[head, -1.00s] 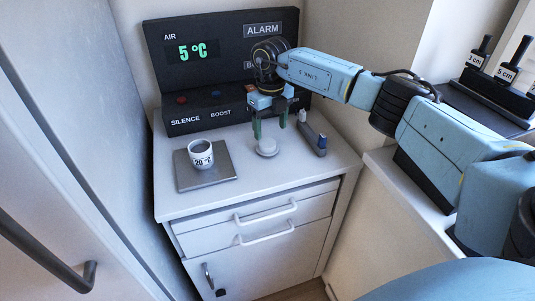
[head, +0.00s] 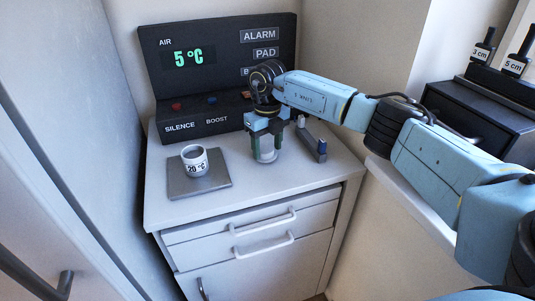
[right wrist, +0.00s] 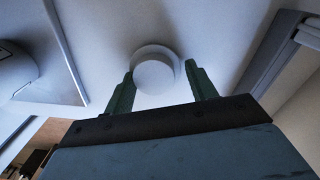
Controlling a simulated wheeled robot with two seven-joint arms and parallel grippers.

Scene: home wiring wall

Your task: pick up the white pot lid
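The white pot lid (head: 267,156) is a small round disc with a knob, lying on the white counter top right of the grey pad. In the right wrist view the lid (right wrist: 154,70) shows between the two green fingers. My right gripper (head: 266,155) points down over the lid with one finger on each side. Its fingers (right wrist: 158,88) are apart in the right wrist view, with a gap visible on both sides of the knob. My left gripper is not in view.
A mug marked 20 °C (head: 194,160) stands on a grey pad (head: 218,178) to the left. A dark panel (head: 222,62) reading 5 °C stands behind. A small grey and blue item (head: 312,142) lies close on the right. Drawers (head: 250,222) are below.

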